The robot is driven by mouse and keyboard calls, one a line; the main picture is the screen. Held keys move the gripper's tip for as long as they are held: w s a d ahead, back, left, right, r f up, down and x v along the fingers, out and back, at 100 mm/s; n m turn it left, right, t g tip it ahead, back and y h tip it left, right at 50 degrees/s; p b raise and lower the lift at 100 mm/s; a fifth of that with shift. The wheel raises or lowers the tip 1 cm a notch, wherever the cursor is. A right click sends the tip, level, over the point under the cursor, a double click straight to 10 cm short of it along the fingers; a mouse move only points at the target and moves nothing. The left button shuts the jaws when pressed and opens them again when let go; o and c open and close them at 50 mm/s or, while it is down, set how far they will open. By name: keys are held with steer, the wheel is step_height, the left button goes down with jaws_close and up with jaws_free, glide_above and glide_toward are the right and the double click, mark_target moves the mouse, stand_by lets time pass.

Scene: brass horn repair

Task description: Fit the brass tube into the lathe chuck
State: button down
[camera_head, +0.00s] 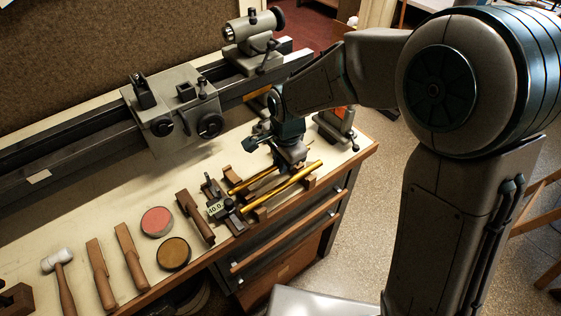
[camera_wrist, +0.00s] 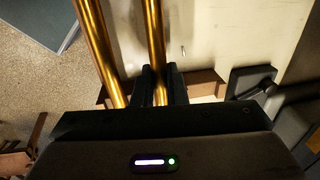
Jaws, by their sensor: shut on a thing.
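Two brass tubes lie side by side on wooden rests near the bench's front edge. The front tube (camera_head: 285,188) is free; it also shows in the wrist view (camera_wrist: 100,50). The back tube (camera_head: 252,181) runs between my fingers in the wrist view (camera_wrist: 154,40). My gripper (camera_head: 291,163) points down over the rests and is shut on the back tube; its fingertips also show in the wrist view (camera_wrist: 158,88). My wrist hides part of the back tube in the head view. I cannot make out the lathe chuck in either view.
The lathe bed (camera_head: 70,140) runs along the back, with a carriage (camera_head: 175,110) and a tailstock (camera_head: 250,45). A caliper (camera_head: 217,208), wooden tools (camera_head: 130,255), two round tins (camera_head: 157,222) and a mallet (camera_head: 60,270) lie on the bench. Bare bench top lies before the carriage.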

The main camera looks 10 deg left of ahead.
steer(key=shift+r+p, duration=1.2)
steer(key=shift+r, duration=0.9)
